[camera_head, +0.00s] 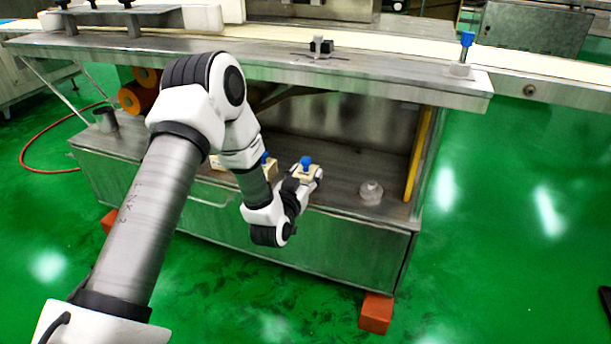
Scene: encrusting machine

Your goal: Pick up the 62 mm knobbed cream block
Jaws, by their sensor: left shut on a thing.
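My left arm reaches over the machine's lower shelf. My left gripper (309,178) is shut on a cream block with a blue knob (306,163), low over the shelf near its front edge. The block looks upright, knob on top. I cannot tell whether it touches the shelf. Another blue knob (265,158) shows just left of the gripper, and what is below it is mostly hidden by my arm. The sizes of the blocks cannot be read from this view. My right gripper does not show.
A clear round piece (370,192) stands on the shelf right of the gripper. A yellow upright bar (418,155) closes the shelf's right side. The upper ledge (400,78) overhangs it, with a small grey fixture (320,46) and a blue-topped knob (467,40) on top.

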